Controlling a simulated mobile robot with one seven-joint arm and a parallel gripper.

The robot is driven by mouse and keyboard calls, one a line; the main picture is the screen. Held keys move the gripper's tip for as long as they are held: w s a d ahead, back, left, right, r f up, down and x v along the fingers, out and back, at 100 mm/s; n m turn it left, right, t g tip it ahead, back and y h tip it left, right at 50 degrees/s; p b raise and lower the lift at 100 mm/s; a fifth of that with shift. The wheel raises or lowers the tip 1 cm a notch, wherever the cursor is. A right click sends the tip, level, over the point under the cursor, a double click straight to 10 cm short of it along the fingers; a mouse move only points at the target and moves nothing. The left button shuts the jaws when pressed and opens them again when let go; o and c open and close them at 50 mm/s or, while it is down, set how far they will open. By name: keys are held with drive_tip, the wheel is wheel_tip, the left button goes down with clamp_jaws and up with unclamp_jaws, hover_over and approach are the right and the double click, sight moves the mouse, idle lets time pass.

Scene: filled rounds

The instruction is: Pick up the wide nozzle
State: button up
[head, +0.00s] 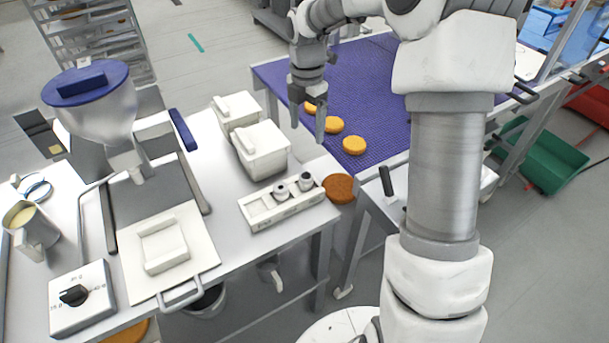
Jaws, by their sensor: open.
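A white nozzle rack (258,212) lies on the steel table, near its right end. Two small grey nozzles stand in it at its right end: a left nozzle (281,188) and a right nozzle (305,182). The left one looks slightly broader, but I cannot tell for sure which is the wide nozzle. The left slots of the rack look empty. My gripper (307,122) is open and empty, its fingers pointing down. In the picture it is above and beyond the rack, in front of the purple conveyor, apart from the nozzles.
Two white lidded tubs (262,152) stand behind the rack. A hopper with a blue lid (88,95), a white tray (163,246), a dial box (80,296) and a jug (32,228) are to the left. Orange rounds (354,145) lie on the purple conveyor (375,85).

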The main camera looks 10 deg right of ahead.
sight(307, 175)
wheel_tip(307, 175, down, 17)
drive_tip(key=shift+s+r+b, duration=0.1)
drive_tip(key=shift+s+b, duration=0.05)
drive_tip(key=shift+b, duration=0.55)
clamp_jaws()
